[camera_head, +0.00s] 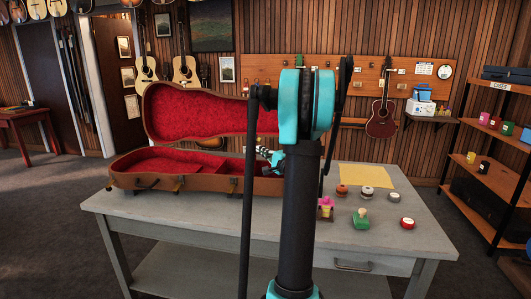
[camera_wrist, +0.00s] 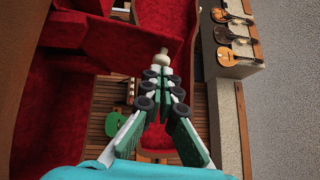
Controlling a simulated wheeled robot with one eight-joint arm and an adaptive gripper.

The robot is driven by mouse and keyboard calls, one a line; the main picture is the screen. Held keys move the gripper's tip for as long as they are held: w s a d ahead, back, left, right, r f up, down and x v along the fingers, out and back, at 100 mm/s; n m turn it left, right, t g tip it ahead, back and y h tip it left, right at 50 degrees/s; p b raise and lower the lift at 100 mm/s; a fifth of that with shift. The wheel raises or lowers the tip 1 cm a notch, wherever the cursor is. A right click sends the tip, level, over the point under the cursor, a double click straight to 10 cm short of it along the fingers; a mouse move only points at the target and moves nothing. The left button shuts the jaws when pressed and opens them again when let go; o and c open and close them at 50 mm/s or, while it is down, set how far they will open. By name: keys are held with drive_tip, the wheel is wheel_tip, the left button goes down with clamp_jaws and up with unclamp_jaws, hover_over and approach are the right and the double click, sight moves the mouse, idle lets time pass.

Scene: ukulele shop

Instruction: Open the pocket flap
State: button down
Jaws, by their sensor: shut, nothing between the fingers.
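The open brown instrument case (camera_head: 150,180) with red plush lining lies on the grey table, its lid (camera_head: 195,112) raised at the back. My gripper (camera_head: 277,158) is over the right end of the case, partly hidden behind my arm. In the wrist view my gripper (camera_wrist: 159,74) is shut and empty, its fingertips beside a small cream knob (camera_wrist: 163,56). The knob is close to red plush panels (camera_wrist: 165,18); I take it to belong to the pocket flap. Whether the fingertips touch it, and how far the flap stands open, I cannot tell.
The grey table (camera_head: 150,218) bears a yellow sheet (camera_head: 362,175), a green-based stamp-like item (camera_head: 361,219) and several small round items to the right. In the wrist view a green object (camera_wrist: 115,123) shows left of my fingers. Shelves stand at far right.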

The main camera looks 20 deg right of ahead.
sight(251, 144)
drive_tip(key=shift+w+a+r+n+g, duration=0.25)
drive_tip(key=shift+w+a+r, duration=0.15)
drive_tip(key=shift+a, duration=0.15)
drive_tip(key=shift+w+a+r+n+g, duration=0.15)
drive_tip(key=shift+w+a+r+n, duration=0.15)
drive_tip(key=shift+a, duration=0.25)
